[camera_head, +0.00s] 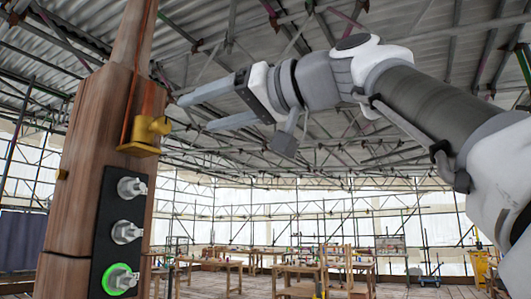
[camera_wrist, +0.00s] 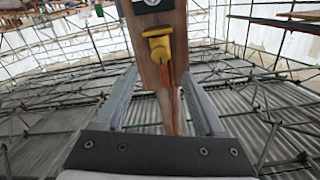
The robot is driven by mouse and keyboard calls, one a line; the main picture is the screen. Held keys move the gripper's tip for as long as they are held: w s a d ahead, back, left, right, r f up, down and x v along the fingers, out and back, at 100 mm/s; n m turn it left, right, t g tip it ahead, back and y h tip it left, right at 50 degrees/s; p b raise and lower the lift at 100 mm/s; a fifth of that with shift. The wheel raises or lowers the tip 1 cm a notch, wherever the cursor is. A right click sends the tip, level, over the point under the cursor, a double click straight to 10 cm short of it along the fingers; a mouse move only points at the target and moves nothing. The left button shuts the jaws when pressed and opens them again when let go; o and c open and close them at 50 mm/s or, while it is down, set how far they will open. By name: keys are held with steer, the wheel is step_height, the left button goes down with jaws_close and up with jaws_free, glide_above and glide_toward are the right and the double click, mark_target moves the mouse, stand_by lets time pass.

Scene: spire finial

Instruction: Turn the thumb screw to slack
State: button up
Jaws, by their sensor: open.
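A tall wooden post (camera_head: 88,150) stands at the left in the head view. A yellow screw-like knob (camera_head: 150,129) sits in a yellow bracket (camera_head: 138,149) on it, beside a copper-coloured strip (camera_head: 146,85). Below, a black plate (camera_head: 104,215) carries three silver knobs: top (camera_head: 131,187), middle (camera_head: 126,232) and bottom (camera_head: 120,279), the bottom one ringed in green. I cannot tell for certain which is the thumb screw. My gripper (camera_head: 196,113) is open and empty, right of the post near the yellow knob's height. In the wrist view, the yellow knob (camera_wrist: 160,46) lies ahead, beyond the fingertips.
The wrist view shows the post (camera_wrist: 178,20) ahead, with the strip (camera_wrist: 172,105) between the fingers. Scaffolding and a corrugated roof (camera_head: 300,60) surround the place. Wooden tables (camera_head: 300,272) stand far off below. The air right of the post is clear apart from my arm.

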steer(key=v, duration=0.9)
steer(key=shift+b, duration=0.4)
